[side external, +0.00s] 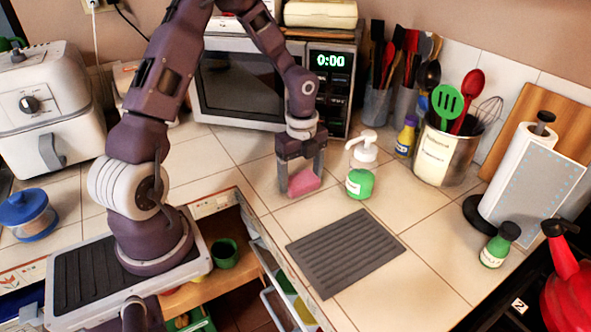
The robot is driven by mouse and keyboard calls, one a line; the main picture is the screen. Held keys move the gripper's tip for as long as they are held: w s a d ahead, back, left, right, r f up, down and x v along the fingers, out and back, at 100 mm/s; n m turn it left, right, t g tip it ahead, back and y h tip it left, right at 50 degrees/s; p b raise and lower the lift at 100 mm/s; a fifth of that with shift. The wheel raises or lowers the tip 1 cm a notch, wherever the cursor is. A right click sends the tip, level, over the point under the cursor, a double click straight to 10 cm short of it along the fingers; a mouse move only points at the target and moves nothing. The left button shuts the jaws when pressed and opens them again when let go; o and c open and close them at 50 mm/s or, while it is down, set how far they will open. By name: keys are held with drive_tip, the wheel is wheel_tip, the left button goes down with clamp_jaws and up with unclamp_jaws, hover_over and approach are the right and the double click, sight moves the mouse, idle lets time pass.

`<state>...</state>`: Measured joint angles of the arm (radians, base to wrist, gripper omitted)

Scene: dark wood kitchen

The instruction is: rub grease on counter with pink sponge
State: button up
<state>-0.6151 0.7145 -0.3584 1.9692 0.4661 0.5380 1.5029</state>
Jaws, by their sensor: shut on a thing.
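The pink sponge (303,182) is on or just above the tiled counter (225,150), in front of the microwave. My gripper (301,170) points down from above with one finger on each side of the sponge, shut on it. I cannot tell whether the sponge's underside touches the tiles. No grease patch can be made out on the counter in this view; the area under the sponge is hidden.
A green soap pump bottle (361,165) stands just right of the sponge. A grey ridged mat (346,252) lies in front. The microwave (250,85) is behind. A utensil crock (441,150) and paper towel roll (522,165) stand right. An open drawer (285,290) is below the counter edge.

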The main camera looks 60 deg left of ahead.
drive_tip(key=shift+d, duration=1.6)
drive_tip(key=shift+a+r, duration=0.1)
drive_tip(key=shift+a, duration=5.35)
wheel_tip(320, 180, up, 8)
drive_tip(key=shift+d, duration=0.1)
drive_tip(key=r+m, duration=0.1)
drive_tip(key=m, duration=0.6)
hover_over(292, 182)
drive_tip(key=s+d+r+m, duration=0.1)
drive_tip(key=s+d+m, duration=0.55)
drive_tip(key=m, duration=0.35)
drive_tip(key=shift+m, duration=0.5)
drive_tip(key=f, duration=0.3)
drive_tip(key=d+f, duration=0.1)
drive_tip(key=f, duration=0.5)
drive_tip(key=shift+w+d+f, duration=0.1)
drive_tip(key=shift+w+d, duration=0.1)
drive_tip(key=shift+f, duration=0.4)
